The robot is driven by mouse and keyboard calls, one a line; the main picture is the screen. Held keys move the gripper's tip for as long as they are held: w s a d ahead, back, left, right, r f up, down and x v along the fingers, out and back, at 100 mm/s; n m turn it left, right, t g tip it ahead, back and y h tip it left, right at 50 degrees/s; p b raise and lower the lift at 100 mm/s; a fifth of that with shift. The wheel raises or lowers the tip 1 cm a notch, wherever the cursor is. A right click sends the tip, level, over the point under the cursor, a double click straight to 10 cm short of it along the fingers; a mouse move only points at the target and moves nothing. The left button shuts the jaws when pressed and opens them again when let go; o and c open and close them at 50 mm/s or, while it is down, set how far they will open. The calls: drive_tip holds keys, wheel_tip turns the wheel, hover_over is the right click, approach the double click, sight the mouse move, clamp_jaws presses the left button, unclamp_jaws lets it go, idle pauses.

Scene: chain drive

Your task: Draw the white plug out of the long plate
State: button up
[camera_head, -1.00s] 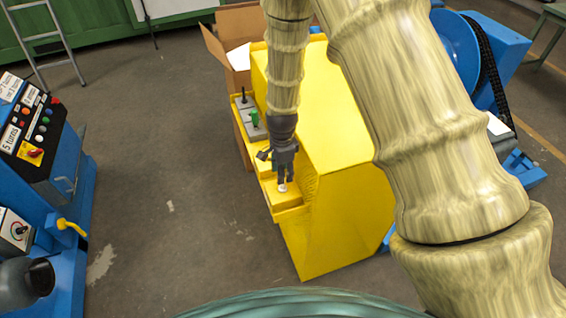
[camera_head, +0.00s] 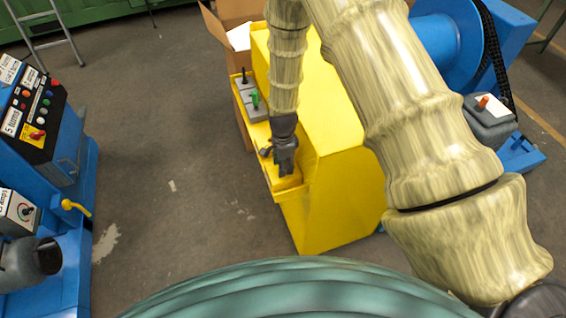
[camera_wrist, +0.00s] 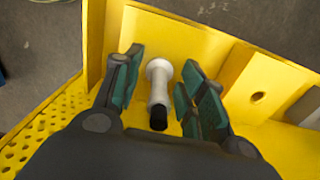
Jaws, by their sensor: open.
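The white plug (camera_wrist: 159,84) stands in the yellow long plate (camera_wrist: 199,47) in the wrist view. It has a round white head at its far end and a black end toward my camera. In the head view my gripper (camera_head: 285,170) points down at the yellow ledge (camera_head: 287,187) on the machine's near left side. The plug is hidden there behind the gripper.
An empty round hole (camera_wrist: 257,97) is right of the plug. A perforated yellow surface (camera_wrist: 35,135) lies at left. In the head view, a grey block with a green knob (camera_head: 255,100) stands behind my gripper.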

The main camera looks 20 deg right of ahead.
clamp_jaws()
drive_tip(key=shift+r, duration=0.25)
drive_tip(key=shift+r+p, duration=2.8)
drive_tip(key=shift+r, duration=1.5)
